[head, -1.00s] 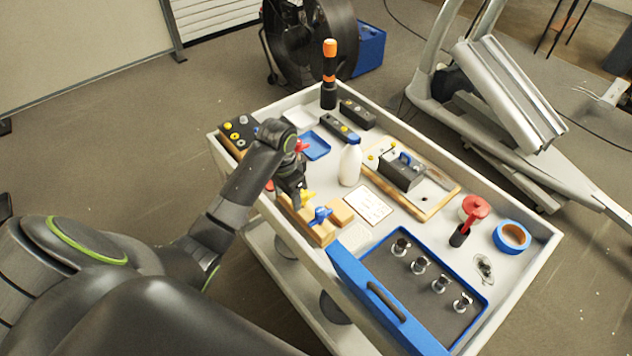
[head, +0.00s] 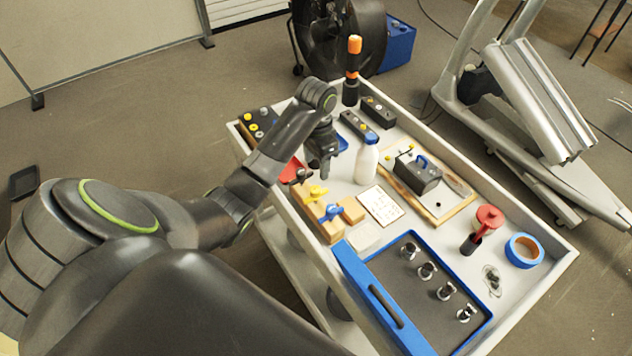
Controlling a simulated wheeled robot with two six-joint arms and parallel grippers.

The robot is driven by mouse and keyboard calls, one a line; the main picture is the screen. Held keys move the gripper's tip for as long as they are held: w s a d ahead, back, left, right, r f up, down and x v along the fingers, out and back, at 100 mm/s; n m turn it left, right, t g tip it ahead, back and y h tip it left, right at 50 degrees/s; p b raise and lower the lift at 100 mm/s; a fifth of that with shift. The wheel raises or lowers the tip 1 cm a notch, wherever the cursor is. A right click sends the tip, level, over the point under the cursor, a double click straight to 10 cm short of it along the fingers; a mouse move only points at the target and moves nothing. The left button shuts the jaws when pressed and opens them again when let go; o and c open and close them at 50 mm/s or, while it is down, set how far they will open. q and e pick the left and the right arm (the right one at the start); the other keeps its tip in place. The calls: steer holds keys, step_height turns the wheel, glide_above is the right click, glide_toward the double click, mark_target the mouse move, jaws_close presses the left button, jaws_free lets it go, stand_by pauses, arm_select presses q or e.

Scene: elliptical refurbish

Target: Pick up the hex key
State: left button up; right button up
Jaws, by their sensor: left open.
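A wooden block (head: 325,225) stands along the near left edge of the cart and bears a yellow-handled tool (head: 316,193) and a blue-handled tool (head: 330,213). These look like T-handle hex keys, but I cannot tell for sure which is the hex key. My left gripper (head: 325,168) points down, just beyond the block's far end and apart from both handles. It is open, and nothing shows between its fingers. It partly hides a blue tray (head: 341,142) and a red tray (head: 290,170). My right gripper is not in view.
A white bottle (head: 367,165) stands right of my gripper. A black toolbox (head: 416,172) sits on a wooden board. In front are a blue-edged tray (head: 375,300) with several metal fittings, a blue tape roll (head: 524,250) and a red-topped tool (head: 487,220).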

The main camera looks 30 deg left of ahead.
mark_target(316, 188)
arm_select(q)
step_height(316, 188, down, 8)
steer(key=b, duration=0.7)
steer(key=shift+a, duration=0.1)
steer(key=shift+a+f+b, duration=0.1)
steer(key=shift+f+b, duration=0.25)
steer(key=shift+f, duration=1.9)
jaws_close()
